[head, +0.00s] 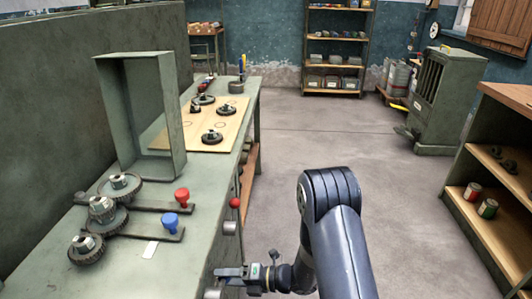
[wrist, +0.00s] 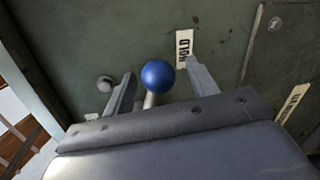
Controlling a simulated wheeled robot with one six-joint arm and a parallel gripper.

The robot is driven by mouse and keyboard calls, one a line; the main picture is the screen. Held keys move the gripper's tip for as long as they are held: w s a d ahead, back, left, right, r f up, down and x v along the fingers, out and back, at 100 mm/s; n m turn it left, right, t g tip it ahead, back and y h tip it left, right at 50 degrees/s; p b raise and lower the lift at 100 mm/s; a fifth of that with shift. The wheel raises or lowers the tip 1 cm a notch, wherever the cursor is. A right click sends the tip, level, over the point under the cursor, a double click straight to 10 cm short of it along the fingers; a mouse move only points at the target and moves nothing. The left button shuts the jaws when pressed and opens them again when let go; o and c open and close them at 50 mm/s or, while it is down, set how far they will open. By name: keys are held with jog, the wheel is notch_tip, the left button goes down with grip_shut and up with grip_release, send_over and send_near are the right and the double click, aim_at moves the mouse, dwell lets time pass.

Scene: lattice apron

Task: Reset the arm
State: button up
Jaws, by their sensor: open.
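My gripper (head: 222,276) is low at the front face of the green bench (head: 205,240) in the head view. In the wrist view my gripper (wrist: 160,70) is open, one finger on each side of a blue ball knob (wrist: 158,75) on a short pale stem. A gap shows between the knob and the left finger; the right finger is close to it, and I cannot tell whether they touch. The blue knob cannot be made out in the head view.
A red ball knob (head: 234,203) stands at the bench front above my gripper. On the bench are geared parts (head: 102,210), red (head: 181,196) and blue (head: 170,221) handles, an open green frame (head: 130,110) and a wooden board (head: 225,135). Shelves (head: 495,165) stand right; the floor (head: 340,130) between is clear.

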jog(key=shift+d, duration=0.15)
jog(key=p+v, duration=0.1)
jog(key=v, duration=0.9)
jog(key=b+x, duration=0.1)
jog(key=x, duration=0.9)
jog(key=shift+a+f, duration=0.1)
jog(key=shift+a, duration=0.15)
jog(key=shift+w+d+r+n+b, duration=0.15)
jog(key=shift+r+n+b, duration=0.1)
jog(key=shift+n+b, duration=0.25)
jog(key=shift+r+n+t+b, duration=0.4)
jog(key=shift+r+n+b, duration=0.2)
jog(key=shift+r, duration=0.1)
jog(key=shift+d, duration=0.1)
